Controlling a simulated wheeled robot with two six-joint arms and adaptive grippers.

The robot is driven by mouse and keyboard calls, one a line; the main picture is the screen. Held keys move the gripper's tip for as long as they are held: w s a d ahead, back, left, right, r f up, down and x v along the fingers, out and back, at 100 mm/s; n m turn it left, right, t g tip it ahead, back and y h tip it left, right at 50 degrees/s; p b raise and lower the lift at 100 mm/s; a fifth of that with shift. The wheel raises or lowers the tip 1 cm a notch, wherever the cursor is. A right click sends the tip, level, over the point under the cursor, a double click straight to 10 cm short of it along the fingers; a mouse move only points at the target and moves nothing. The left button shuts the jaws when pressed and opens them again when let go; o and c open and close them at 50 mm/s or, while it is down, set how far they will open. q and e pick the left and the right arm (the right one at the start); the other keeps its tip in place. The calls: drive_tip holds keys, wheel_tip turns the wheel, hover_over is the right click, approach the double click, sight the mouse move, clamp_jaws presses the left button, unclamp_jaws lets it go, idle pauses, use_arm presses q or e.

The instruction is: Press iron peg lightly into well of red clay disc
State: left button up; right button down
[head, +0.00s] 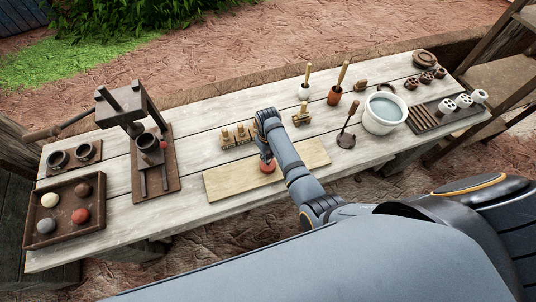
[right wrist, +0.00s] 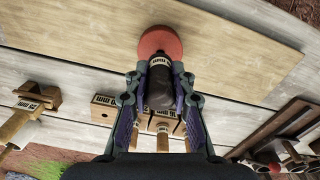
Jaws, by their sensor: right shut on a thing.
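The red clay disc (head: 267,168) lies on the pale wooden board (head: 228,184) in the middle of the table. It also shows at the top of the right wrist view (right wrist: 160,40). My right gripper (head: 266,157) is just above the disc, pointing down. In the right wrist view, its two fingers (right wrist: 158,84) are shut on a dark peg (right wrist: 158,88) with a small label. The peg's far end overlaps the disc's near edge there; I cannot tell whether it touches. The gripper and arm hide any well in the disc. My left gripper is not in view.
A block with several wooden-handled tools (head: 238,136) stands just behind the board. A dark press (head: 150,150) and a tray of clay balls (head: 64,243) are at left. The board's left part is clear.

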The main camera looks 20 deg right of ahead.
drive_tip(key=shift+f+b, duration=0.35)
drive_tip(key=shift+f, duration=0.5)
idle(0.8)
drive_tip(key=shift+s+f+p, duration=0.1)
drive_tip(key=shift+p, duration=0.25)
idle(2.4)
drive_tip(key=shift+r, duration=4.05)
drive_tip(key=shift+a, duration=0.1)
